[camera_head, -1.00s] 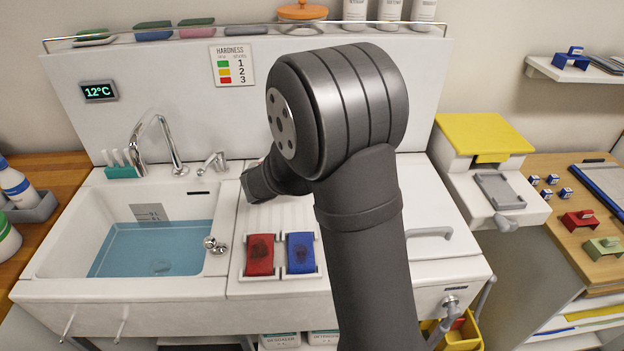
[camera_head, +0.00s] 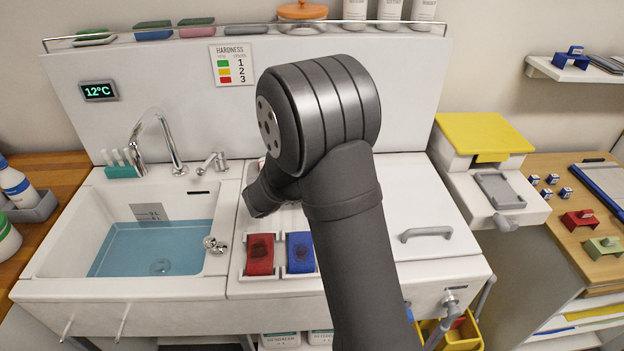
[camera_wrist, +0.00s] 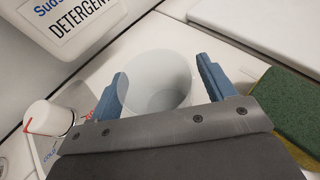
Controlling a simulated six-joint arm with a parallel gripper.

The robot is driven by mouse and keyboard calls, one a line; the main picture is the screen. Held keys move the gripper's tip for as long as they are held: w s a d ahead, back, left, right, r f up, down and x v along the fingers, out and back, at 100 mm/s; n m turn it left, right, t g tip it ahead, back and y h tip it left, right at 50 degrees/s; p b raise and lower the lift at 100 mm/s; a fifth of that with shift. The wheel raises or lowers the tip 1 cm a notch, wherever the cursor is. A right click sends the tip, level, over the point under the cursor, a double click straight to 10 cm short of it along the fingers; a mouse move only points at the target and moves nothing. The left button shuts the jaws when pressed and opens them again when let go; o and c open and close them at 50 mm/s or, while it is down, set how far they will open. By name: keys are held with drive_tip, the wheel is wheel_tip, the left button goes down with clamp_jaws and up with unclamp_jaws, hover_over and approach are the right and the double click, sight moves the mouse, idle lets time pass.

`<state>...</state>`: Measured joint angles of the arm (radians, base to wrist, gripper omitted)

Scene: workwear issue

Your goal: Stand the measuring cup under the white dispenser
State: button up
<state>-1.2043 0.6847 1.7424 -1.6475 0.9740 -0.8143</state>
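In the wrist view, a translucent pale measuring cup (camera_wrist: 160,78) is between the two blue fingers of my gripper (camera_wrist: 162,88). The fingers lie against its sides, and its open rim shows. A white box lettered "DETERGENT" (camera_wrist: 105,38), apparently the white dispenser, is at the upper left, to the left of the cup and apart from it in this picture. The cup's base is partly hidden by the gripper. In the head view, my arm covers the fingers, the cup and the dispenser.
A white cylinder with a red mark (camera_wrist: 48,118) stands left of the gripper. A green and yellow sponge (camera_wrist: 285,105) lies to its right. The head view shows a water-filled sink (camera_head: 155,245), with red (camera_head: 260,255) and blue (camera_head: 300,252) pads beside it.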

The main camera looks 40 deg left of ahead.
drive_tip(key=shift+r, duration=0.1)
drive_tip(key=shift+s+r, duration=0.2)
drive_tip(key=v, duration=1.1)
drive_tip(key=shift+s+r, duration=0.1)
drive_tip(key=shift+s, duration=0.15)
drive_tip(key=x, duration=1.2)
drive_tip(key=shift+w+d+f, duration=0.1)
drive_tip(key=shift+w+f, duration=0.05)
drive_tip(key=shift+f, duration=0.05)
wheel_tip(320, 180, up, 2)
drive_tip(key=shift+r, duration=0.9)
drive_tip(key=shift+f, duration=0.1)
